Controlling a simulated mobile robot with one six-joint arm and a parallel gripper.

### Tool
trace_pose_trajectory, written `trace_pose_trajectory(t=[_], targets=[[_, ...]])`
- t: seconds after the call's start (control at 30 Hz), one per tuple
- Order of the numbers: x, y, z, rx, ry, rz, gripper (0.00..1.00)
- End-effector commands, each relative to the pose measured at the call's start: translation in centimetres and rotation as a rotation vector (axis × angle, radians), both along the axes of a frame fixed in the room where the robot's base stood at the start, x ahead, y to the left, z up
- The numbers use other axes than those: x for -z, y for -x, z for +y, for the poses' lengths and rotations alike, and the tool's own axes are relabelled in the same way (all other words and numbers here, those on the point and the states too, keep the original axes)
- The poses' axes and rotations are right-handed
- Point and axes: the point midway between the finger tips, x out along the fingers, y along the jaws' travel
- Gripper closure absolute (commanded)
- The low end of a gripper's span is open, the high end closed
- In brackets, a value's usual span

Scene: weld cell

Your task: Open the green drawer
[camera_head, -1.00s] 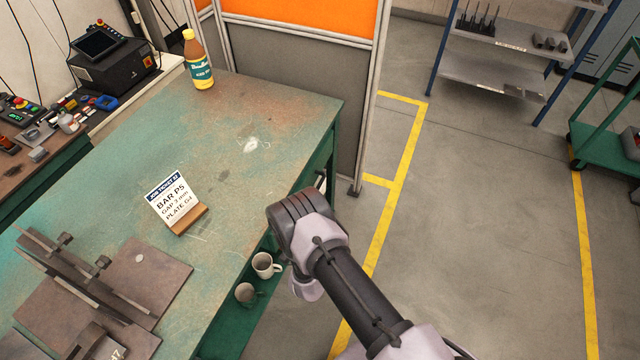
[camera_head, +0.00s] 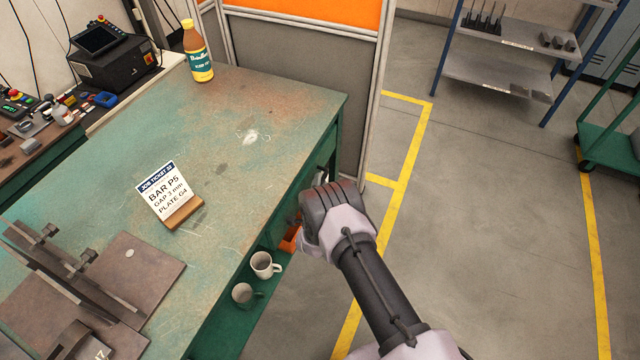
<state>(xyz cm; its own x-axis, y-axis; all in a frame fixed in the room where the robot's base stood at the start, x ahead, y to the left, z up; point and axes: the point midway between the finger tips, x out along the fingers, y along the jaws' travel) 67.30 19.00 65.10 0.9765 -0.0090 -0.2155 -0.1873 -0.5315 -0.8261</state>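The green workbench (camera_head: 225,130) fills the left side of the head view. The end of my arm, with my gripper (camera_head: 333,211), is beside this side of the bench, just nearer than the handle.
Two mugs (camera_head: 264,265) (camera_head: 243,294) stand on a low green shelf at the bench side, near an orange object (camera_head: 290,239). A job ticket (camera_head: 165,192), a bottle (camera_head: 197,52) and a metal fixture (camera_head: 75,275) are on the bench top. The floor (camera_head: 490,220) to the right is clear.

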Motion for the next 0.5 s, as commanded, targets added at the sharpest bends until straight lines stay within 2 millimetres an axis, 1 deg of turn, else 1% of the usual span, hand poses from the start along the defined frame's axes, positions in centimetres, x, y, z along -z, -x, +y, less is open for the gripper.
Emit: trace_pose_trajectory(t=[0.03,0.1,0.5], targets=[[0.00,0.01,0.01,0.000,0.000,0.000,0.89],[0.01,0.01,0.00,0.000,0.000,0.000,1.00],[0.03,0.04,0.02,0.000,0.000,0.000,1.00]])
